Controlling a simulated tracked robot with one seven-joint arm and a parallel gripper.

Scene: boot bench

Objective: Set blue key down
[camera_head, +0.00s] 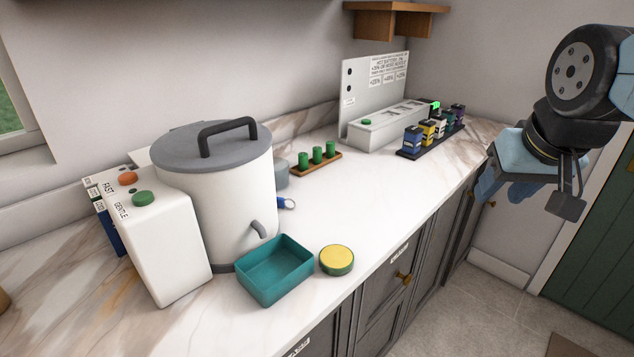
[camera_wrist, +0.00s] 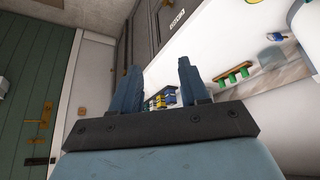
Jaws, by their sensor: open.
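My gripper (camera_head: 501,192) is at the right of the head view, off the counter's front edge and far from the key. In the wrist view its two blue fingers (camera_wrist: 159,67) stand apart with nothing between them.
A lidded pot (camera_head: 230,190), a white button box (camera_head: 160,235), a teal tray (camera_head: 275,270) and a yellow-topped round tin (camera_head: 337,260) crowd the near counter. A rack of green pegs (camera_head: 317,155) and a row of colored boxes (camera_head: 432,132) stand farther back. The front middle counter is clear.

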